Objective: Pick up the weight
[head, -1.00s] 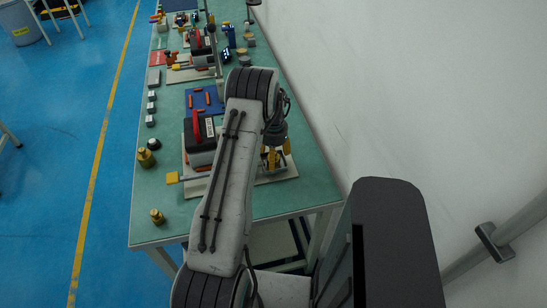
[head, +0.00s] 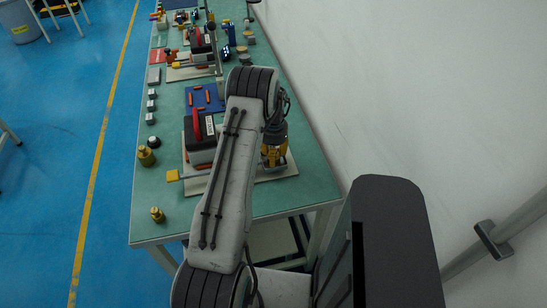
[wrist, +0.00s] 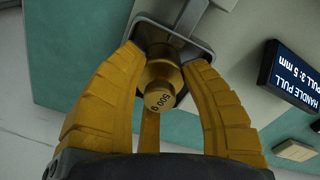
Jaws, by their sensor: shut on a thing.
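The brass weight (wrist: 160,80), marked 500 g, shows in the middle of the wrist view. My gripper (wrist: 165,68) has its yellow fingers closed around the weight's sides. The weight is at a grey square-rimmed holder (wrist: 207,46); I cannot tell whether it rests there or is slightly above. In the head view my gripper (head: 274,154) points down over the right side of the near board, and my arm hides part of it. The held weight cannot be made out there.
Two other brass weights (head: 146,157) (head: 157,215) stand at the green bench's left side. A black-and-red device (head: 200,138) sits left of my arm. A dark sign (wrist: 295,75) reads HANDLE PULL. The white wall (head: 400,100) is close on the right.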

